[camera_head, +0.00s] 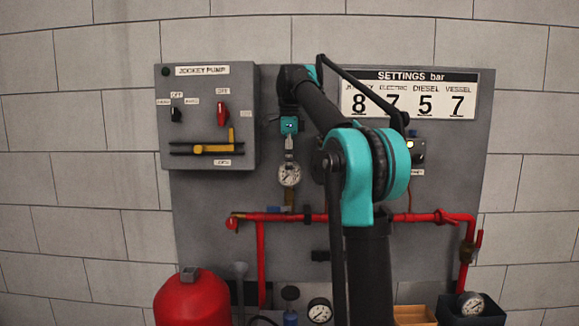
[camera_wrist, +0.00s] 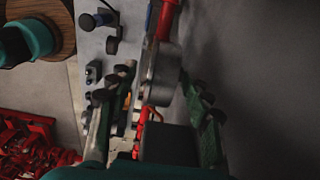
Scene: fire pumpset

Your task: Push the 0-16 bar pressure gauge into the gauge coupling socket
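A round white-faced pressure gauge (camera_head: 289,174) faces the head camera on the grey panel, directly above a brass fitting (camera_head: 290,199) on the red pipe. Its range is too small to read. I cannot tell whether its stem is inside the fitting. My gripper (camera_head: 289,148) is right above the gauge, pointing down, seen narrow. In the wrist view, a grey round body (camera_wrist: 161,75), apparently the gauge, lies between my two green fingers (camera_wrist: 160,82). The fingers stand apart on either side of it; whether they touch it is unclear.
The jockey pump box (camera_head: 207,118) juts out left of my gripper. The red pipe (camera_head: 335,217) runs across below. Two other gauges show low down, one by the middle (camera_head: 320,310) and one at a dark box (camera_head: 471,304). A red tank (camera_head: 192,300) stands lower left.

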